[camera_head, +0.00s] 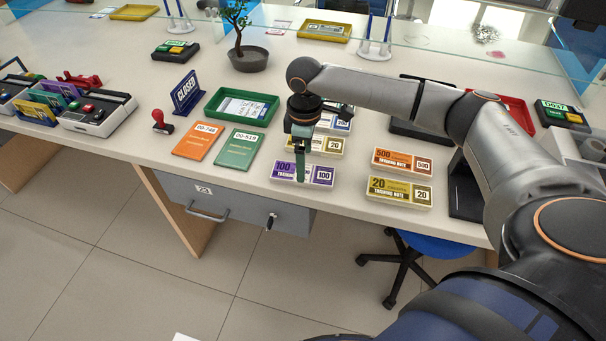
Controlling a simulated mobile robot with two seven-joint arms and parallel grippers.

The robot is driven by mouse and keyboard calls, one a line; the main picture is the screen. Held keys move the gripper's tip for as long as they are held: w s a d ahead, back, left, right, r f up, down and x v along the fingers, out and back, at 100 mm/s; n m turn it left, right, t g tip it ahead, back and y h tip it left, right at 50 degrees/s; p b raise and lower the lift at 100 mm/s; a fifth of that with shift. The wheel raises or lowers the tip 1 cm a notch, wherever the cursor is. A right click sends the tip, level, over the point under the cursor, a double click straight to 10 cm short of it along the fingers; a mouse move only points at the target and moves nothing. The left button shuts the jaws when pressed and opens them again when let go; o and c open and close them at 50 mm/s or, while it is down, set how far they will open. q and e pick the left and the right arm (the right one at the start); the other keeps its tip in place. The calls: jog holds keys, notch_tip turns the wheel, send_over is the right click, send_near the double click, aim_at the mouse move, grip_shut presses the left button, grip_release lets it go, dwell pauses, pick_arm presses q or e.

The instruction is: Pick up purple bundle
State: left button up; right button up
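The purple bundle (284,171), printed "100 TRAINING NOTE", lies flat on the counter near its front edge. My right gripper (301,170) points down over the middle of this bundle and hides part of it. One finger shows edge-on in front of the bundle; I cannot tell whether it touches or whether the fingers are apart. My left gripper is not in view.
Yellow bundles marked 20 (327,145) and (399,192) and an orange 500 bundle (402,161) lie close by. An orange booklet (197,140), a green booklet (238,150) and a green tray (242,107) lie left. A blue chair (440,245) stands below.

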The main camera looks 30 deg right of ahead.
notch_tip(320, 180, down, 4)
jog(key=shift+s+r, duration=0.1)
jog(key=shift+s, duration=0.05)
jog(key=c, duration=1.4)
jog(key=shift+o, duration=0.2)
jog(key=shift+r, duration=0.2)
jog(key=shift+r, duration=0.25)
notch_tip(320, 180, up, 2)
jog(key=shift+r, duration=0.15)
jog(key=s+a+r+p, duration=0.2)
jog(key=s+a+r, duration=0.2)
jog(key=s+r, duration=0.6)
jog(key=s, duration=0.3)
jog(key=shift+s, duration=0.15)
